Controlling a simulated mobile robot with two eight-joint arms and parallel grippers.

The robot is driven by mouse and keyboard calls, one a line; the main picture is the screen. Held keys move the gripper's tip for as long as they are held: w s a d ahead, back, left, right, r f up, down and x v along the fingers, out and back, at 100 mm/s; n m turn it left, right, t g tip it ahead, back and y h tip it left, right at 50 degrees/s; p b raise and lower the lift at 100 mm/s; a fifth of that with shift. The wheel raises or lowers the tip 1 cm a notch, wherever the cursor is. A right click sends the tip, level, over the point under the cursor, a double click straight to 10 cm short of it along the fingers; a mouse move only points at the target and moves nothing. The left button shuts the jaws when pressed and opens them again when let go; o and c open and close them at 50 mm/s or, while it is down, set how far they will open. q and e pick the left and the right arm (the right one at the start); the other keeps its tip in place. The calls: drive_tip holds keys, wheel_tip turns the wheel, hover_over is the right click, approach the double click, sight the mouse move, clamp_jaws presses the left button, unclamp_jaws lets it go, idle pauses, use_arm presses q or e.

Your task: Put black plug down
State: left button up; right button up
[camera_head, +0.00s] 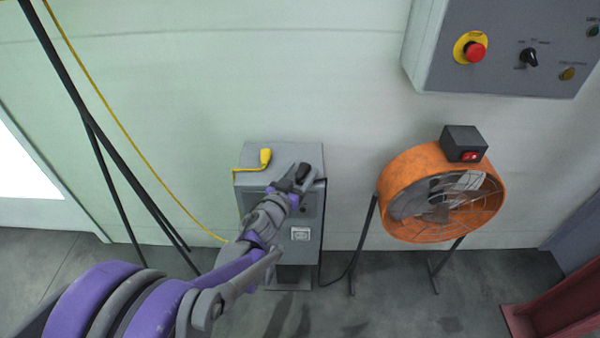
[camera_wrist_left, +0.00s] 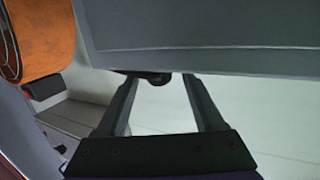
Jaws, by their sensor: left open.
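A grey box (camera_head: 246,178) stands against the wall, with a white socket (camera_head: 300,234) on its front. The black plug (camera_head: 304,172) appears at the right of the box top, by my left gripper (camera_head: 297,178), which partly hides it. In the left wrist view a dark rounded piece (camera_wrist_left: 155,78), probably the plug, shows at the box edge between the spread fingertips of the left gripper (camera_wrist_left: 160,82). The left gripper is open; whether it touches the plug I cannot tell. My right gripper is out of view.
An orange fan (camera_head: 397,172) with a red switch (camera_head: 470,156) stands to the right, a black cable (camera_head: 345,272) running toward it. A control panel (camera_head: 500,50) hangs above. A yellow cable (camera_head: 130,135) and dark poles (camera_head: 115,160) are at left.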

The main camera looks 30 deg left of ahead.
use_arm(q)
drive_tip(key=shift+s+r, duration=0.3)
drive_tip(key=shift+r, duration=0.1)
drive_tip(key=s+d+r+p, duration=0.1)
drive_tip(key=s+d+p, duration=0.1)
drive_tip(key=s, duration=0.9)
drive_tip(key=s+d+f+m+g+h, duration=0.1)
drive_tip(key=s+d+f+g, duration=0.3)
drive_tip(key=s, duration=0.5)
drive_tip(key=s+d+f+g+h, duration=0.1)
drive_tip(key=s+d+f+g, duration=0.4)
drive_tip(key=s+d+g, duration=0.3)
drive_tip(key=shift+s+d+m+h, duration=0.3)
drive_tip(key=shift+s+d+m, duration=0.15)
drive_tip(key=shift+d, duration=0.5)
